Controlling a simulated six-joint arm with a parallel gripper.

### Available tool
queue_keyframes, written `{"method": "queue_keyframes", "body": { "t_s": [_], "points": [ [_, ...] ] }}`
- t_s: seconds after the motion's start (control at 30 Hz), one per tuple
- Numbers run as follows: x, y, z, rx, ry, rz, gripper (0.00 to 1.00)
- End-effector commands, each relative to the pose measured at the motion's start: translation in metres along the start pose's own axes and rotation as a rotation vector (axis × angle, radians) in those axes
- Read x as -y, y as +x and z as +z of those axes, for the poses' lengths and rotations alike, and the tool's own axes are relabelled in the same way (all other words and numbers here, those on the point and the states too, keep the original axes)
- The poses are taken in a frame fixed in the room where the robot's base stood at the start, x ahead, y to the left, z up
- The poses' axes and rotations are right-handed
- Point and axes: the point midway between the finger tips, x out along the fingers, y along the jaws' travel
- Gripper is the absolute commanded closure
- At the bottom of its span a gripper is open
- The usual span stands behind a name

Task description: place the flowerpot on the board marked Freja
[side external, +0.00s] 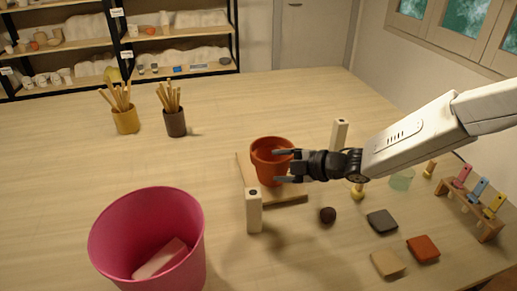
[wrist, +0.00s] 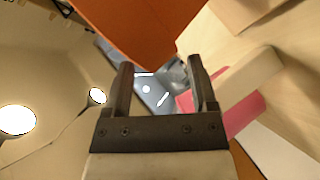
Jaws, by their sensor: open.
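An orange flowerpot (side external: 268,171) stands upright, apparently on a low wooden board (side external: 287,200) between two pale upright posts. I cannot read any name on the board. My gripper (side external: 281,166) is open at the pot's right side, its fingers overlapping the pot's right edge in the side view. In the wrist view, my gripper (wrist: 161,72) shows nothing clearly between its fingers. An orange surface, likely the flowerpot (wrist: 135,22), fills the top, just beyond the fingertips. I cannot tell whether the fingers touch it.
Posts stand in front (side external: 254,213) and behind (side external: 340,133) the pot. A pink bin (side external: 108,226) is front left. The left middle is clear.

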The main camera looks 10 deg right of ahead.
Motion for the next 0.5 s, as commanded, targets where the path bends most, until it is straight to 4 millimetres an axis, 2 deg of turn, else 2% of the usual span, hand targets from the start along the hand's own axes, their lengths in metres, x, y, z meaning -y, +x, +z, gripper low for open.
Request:
{"method": "queue_keyframes", "body": {
  "t_s": [0.5],
  "points": [
    [-0.001, -0.068, 0.0, 0.002, 0.0, 0.001, 0.26]
  ]
}}
